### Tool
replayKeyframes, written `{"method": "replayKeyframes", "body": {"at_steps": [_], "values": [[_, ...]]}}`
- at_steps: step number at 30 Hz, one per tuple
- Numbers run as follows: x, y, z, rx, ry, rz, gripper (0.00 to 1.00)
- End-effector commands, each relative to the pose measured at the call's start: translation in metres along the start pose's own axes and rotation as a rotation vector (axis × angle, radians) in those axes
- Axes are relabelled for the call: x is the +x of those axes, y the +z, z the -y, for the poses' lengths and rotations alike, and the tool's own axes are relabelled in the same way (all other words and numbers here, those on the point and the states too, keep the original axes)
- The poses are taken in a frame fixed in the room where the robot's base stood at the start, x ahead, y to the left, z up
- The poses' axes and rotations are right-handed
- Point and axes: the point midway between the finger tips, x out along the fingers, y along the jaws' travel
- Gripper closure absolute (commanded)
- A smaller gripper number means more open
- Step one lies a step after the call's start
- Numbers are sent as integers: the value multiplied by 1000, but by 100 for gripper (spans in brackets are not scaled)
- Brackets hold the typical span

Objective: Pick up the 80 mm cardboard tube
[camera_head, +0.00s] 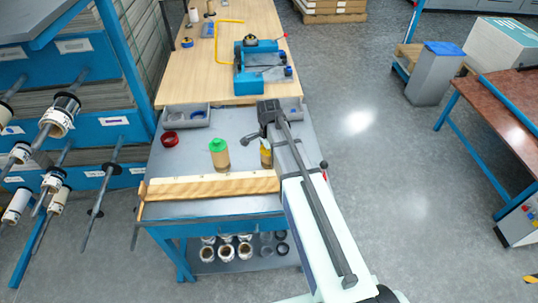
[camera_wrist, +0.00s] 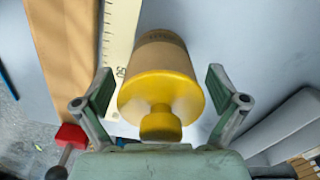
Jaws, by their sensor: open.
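A cardboard tube with a yellow knobbed end plug (camera_wrist: 160,95) stands between the fingers of my gripper (camera_wrist: 160,75) in the wrist view. The fingers are spread to either side, with a gap visible on both sides. Dark print on the tube is too small to read. I cannot read which tube is 80 mm.
A wooden bar with a pale ruler strip (camera_head: 210,189) lies along the near edge of the grey worktop (camera_head: 180,155). A red ring (camera_head: 169,138) and grey trays (camera_head: 185,117) lie farther back. A blue machine (camera_head: 262,65) stands on the wooden table. Racks with rolls stand left.

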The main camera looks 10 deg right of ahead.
Motion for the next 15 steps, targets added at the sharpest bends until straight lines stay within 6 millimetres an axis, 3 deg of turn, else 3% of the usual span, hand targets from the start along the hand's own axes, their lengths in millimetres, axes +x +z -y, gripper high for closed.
{"method": "replayKeyframes", "body": {"at_steps": [10,11,15], "values": [[6,0,0,0,0,0,4],[6,0,0,0,0,0,11],[5,0,0,0,0,0,61]]}}
